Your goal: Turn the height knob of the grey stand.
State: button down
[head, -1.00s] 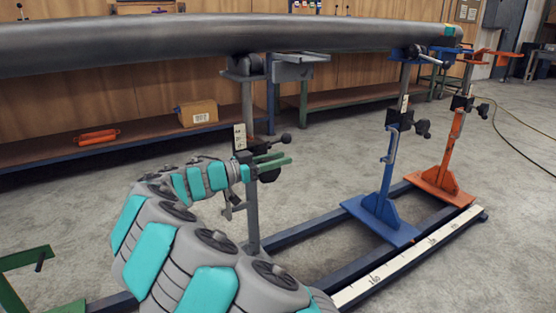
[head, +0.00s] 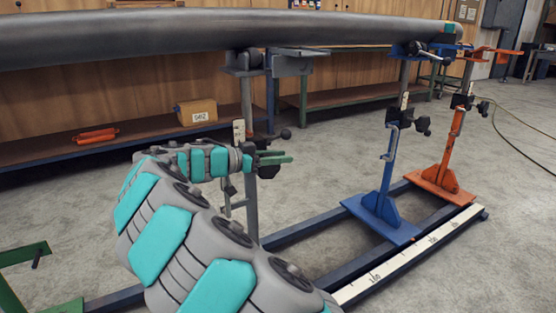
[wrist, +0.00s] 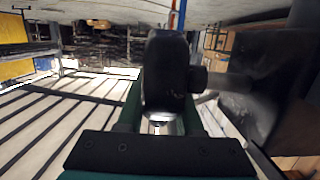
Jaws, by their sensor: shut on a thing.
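The grey stand (head: 247,100) is an upright post under the long grey pipe (head: 160,38), with a black clamp and dark knobs partway up. My gripper (head: 275,157) has green fingers and is at the clamp, on the right side of the post. In the wrist view, my gripper (wrist: 162,118) is shut on the black height knob (wrist: 165,72), which lies between the two fingers. A dark shaft runs right from the knob to a blurred dark block. The knob is mostly hidden by my fingers in the head view.
A blue stand (head: 385,185) and an orange stand (head: 447,160) stand to the right on the dark floor rails. A white scale strip (head: 410,258) lies along the front rail. A green frame (head: 22,258) is at the lower left. Open concrete floor lies on the right.

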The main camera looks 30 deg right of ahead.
aim_at(268, 154)
notch_tip(268, 154, down, 3)
jog(key=y, duration=1)
jog(key=shift+d+f+b, duration=0.15)
jog(key=shift+b, duration=0.2)
jog(key=shift+f+y, duration=0.1)
jog(key=shift+y, duration=0.2)
jog(key=c, duration=0.6)
grip_release()
jog(key=shift+o, duration=0.2)
jog(key=shift+p+v, duration=0.65)
jog(key=shift+v, duration=3.25)
jog(key=shift+w, duration=0.2)
